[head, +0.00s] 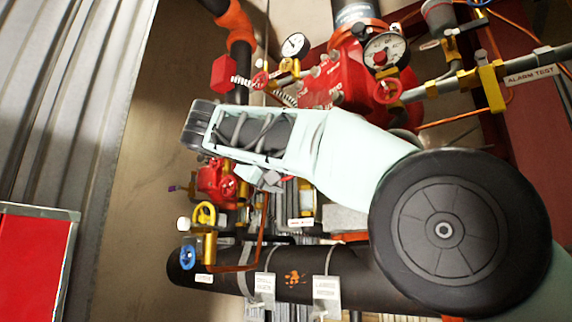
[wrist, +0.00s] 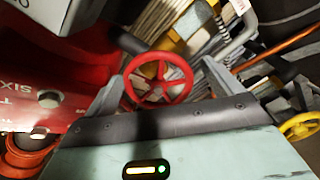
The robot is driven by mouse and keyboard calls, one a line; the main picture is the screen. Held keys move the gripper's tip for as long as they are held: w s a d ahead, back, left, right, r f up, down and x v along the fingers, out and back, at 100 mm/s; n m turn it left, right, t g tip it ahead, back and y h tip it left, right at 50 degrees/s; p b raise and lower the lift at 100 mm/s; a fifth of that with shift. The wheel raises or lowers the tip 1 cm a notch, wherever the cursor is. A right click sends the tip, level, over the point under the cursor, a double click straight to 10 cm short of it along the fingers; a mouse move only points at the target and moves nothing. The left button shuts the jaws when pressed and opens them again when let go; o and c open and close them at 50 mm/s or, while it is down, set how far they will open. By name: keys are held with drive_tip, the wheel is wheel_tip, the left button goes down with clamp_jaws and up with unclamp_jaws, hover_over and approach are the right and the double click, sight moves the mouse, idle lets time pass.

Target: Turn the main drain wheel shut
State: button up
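A red spoked handwheel (wrist: 160,82) stands in the middle of the wrist view, with a dark stem behind it. I take it to be the main drain wheel, but no label on it can be read. My gripper (wrist: 163,78) is open, with one finger to each side of the wheel and visible gaps at the rim. In the head view my gripper (head: 262,180) points down and left beside a red valve with a red wheel (head: 228,187). My arm hides part of the pipework there, and contact cannot be judged.
A red valve body (wrist: 50,75) crowds the wrist view's left side. Gauges (head: 385,50) stand at upper right. Bare wall (head: 145,160) lies left.

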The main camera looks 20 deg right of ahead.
drive_tip(key=v, duration=1.7)
drive_tip(key=shift+s+a+p, duration=0.15)
drive_tip(key=shift+p, duration=0.3)
drive_tip(key=shift+r, duration=0.1)
